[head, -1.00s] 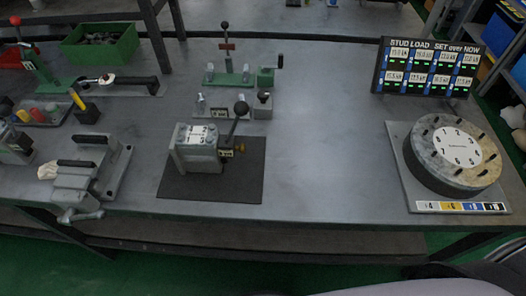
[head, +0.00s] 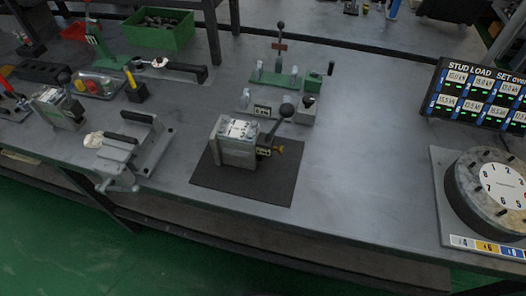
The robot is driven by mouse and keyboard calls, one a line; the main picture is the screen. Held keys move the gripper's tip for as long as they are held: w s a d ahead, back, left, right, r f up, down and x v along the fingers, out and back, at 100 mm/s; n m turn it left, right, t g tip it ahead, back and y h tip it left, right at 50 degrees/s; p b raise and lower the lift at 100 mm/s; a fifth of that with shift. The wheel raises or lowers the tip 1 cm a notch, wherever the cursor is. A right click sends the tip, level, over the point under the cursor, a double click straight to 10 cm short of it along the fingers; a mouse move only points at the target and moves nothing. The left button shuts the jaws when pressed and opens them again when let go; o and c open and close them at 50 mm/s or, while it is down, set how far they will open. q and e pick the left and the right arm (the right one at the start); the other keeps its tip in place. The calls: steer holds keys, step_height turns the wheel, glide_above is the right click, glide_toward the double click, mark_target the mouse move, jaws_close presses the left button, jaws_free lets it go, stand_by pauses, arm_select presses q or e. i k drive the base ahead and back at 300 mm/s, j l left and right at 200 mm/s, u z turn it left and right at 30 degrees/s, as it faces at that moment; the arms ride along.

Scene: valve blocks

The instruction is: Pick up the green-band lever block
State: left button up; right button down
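A grey lever block (head: 235,143) with a white marked top, a black ball-ended lever and a yellow knob stands on a dark mat (head: 216,187) near the bench's front edge. A smaller grey lever block (head: 62,108) with a dark ball lever stands at the left. Part of another block with a red lever (head: 8,98) shows at the left edge. I cannot make out a green band on any of these blocks. Neither of my grippers is in view.
A grey vise (head: 135,150) is left of the mat. Behind it lie a green bin (head: 158,36), a green-based clamp fixture (head: 285,80) and tools. A round numbered stud plate (head: 490,185) and display board (head: 475,95) stand right. The bench between is clear.

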mark_target(71, 117)
steer(key=u, duration=1.45)
steer(key=z, duration=0.25)
steer(key=i+j+z, duration=0.15)
steer(key=z, duration=0.25)
steer(key=i+j+z, duration=0.1)
steer(key=j+z, duration=0.25)
steer(key=i+j+z, duration=0.1)
steer(key=z, duration=0.3)
